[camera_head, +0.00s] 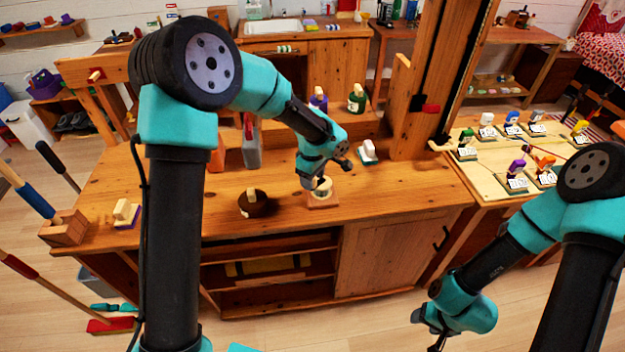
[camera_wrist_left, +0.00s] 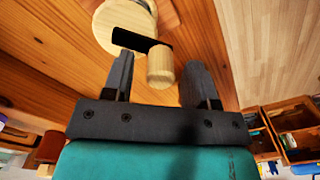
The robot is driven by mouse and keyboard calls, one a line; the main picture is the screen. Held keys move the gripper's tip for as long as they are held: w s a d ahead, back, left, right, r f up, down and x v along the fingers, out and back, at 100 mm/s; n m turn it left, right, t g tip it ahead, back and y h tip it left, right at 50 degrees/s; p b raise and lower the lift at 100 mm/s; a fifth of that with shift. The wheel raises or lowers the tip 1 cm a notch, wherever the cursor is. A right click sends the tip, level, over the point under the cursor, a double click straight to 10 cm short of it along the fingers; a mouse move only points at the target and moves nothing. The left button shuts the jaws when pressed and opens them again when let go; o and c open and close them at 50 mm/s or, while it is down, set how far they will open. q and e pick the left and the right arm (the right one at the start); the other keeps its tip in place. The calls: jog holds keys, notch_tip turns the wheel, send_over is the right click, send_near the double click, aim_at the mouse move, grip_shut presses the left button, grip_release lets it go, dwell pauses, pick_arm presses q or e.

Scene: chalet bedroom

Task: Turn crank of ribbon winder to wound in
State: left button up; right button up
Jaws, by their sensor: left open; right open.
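The ribbon winder (camera_head: 323,201) stands on the wooden workbench near its front edge, partly hidden by my left gripper. In the left wrist view its pale round wooden part (camera_wrist_left: 104,22) carries a black crank arm (camera_wrist_left: 135,40) ending in a light wooden knob (camera_wrist_left: 160,68). My left gripper (camera_head: 315,182) is at the winder, pointing down. How far the ribbon is wound I cannot tell. My right gripper (camera_head: 430,322) is open and empty, low in front of the bench.
On the workbench (camera_head: 400,195), a dark round item (camera_head: 254,203) sits left of the winder and a small white-topped block (camera_head: 369,151) behind it. A wooden post (camera_head: 425,85) rises at the back right. A side table (camera_head: 470,180) holds several small items.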

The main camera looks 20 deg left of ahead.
pick_arm(q)
jog(key=shift+f, duration=0.55)
jog(key=c, duration=0.9)
jog(key=shift+c, duration=0.2)
jog(key=shift+a+m, duration=0.1)
jog(key=shift+m, duration=0.2)
